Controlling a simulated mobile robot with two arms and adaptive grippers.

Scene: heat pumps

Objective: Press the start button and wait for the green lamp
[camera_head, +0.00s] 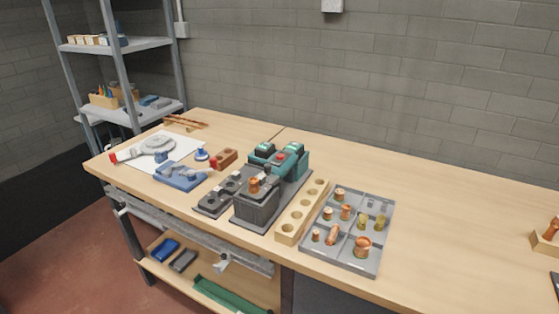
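A grey and teal machine (300,160) stands on a dark base plate in the middle of the workbench. A small red spot (281,157) shows on its top between teal parts; I cannot tell whether it is the start button. A copper fitting (254,184) stands upright on the dark grey block (257,208) at its front. A low dark unit with rounded tops (214,201) is to the left of that block. I see no lit green lamp and cannot pick out a lamp at this size. Neither of my grippers is in view.
A wooden block with holes (301,212) and a grey compartment tray (345,266) of copper and brass fittings lie right of the machine. A blue fixture (180,177) and white sheet (183,146) lie left.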

